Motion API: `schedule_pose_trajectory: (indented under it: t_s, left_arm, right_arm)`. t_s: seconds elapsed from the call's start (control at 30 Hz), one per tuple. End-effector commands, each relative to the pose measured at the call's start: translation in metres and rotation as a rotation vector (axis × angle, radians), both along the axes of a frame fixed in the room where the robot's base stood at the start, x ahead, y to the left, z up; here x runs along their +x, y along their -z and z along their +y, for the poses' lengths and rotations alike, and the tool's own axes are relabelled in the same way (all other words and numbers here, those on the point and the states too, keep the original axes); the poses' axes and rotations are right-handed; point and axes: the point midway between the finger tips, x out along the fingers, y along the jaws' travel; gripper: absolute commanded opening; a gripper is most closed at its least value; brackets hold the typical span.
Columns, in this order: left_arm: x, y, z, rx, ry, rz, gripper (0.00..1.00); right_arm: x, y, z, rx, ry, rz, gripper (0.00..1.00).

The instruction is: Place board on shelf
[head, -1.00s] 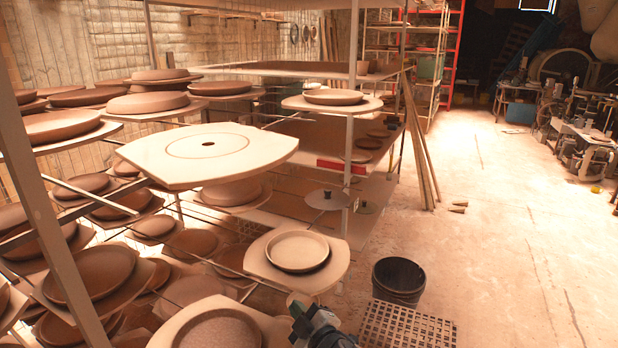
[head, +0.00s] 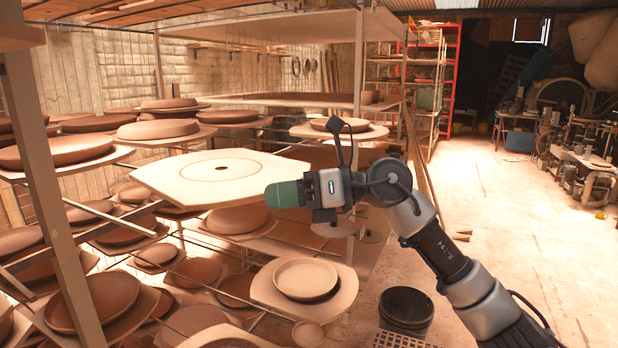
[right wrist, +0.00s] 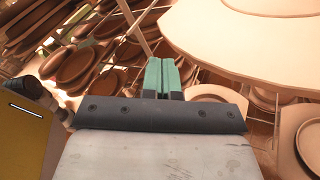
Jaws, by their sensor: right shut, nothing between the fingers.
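A bare pale board (head: 190,180) with cut corners, a ring line and a small central hole lies level on the rack at left centre. In the right wrist view the board (right wrist: 240,45) fills the upper right. My right gripper (head: 270,195) has green fingers that are shut and empty. In the head view it overlaps the board's right end; in the right wrist view the fingers (right wrist: 162,75) are beside the board's edge, with a gap between. My left gripper is not in view.
The rack's shelves hold several clay plates on boards; one plate (head: 306,278) sits below my right arm. A metal post (head: 50,190) stands at the left. A black bucket (head: 406,308) stands on the floor. The floor (head: 530,240) at right is mostly clear.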

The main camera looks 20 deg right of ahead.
Motion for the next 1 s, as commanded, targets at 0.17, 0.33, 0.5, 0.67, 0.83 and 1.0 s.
schedule_pose_trajectory:
  t_s: [0.17, 0.33, 0.5, 0.67, 0.83, 1.0]
  left_arm:
    - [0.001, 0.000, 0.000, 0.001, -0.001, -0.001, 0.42]
    - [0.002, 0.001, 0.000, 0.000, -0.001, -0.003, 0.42]
    - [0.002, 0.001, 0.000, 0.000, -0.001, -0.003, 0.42]
    - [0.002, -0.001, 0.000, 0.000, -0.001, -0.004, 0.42]
    - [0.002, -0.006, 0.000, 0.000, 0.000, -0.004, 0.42]
    - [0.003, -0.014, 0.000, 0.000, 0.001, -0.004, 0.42]
  right_arm:
    - [0.008, -0.028, -0.055, -0.382, 0.096, -0.066, 0.00]
    - [0.004, -0.053, -0.112, -0.646, 0.206, -0.046, 0.00]
    - [-0.003, -0.067, -0.145, -0.769, 0.270, -0.009, 0.00]
    - [-0.001, -0.064, -0.147, -0.794, 0.281, 0.003, 0.00]
    - [0.012, -0.046, -0.133, -0.792, 0.278, 0.003, 0.00]
    - [0.030, -0.020, -0.114, -0.790, 0.275, 0.004, 0.00]
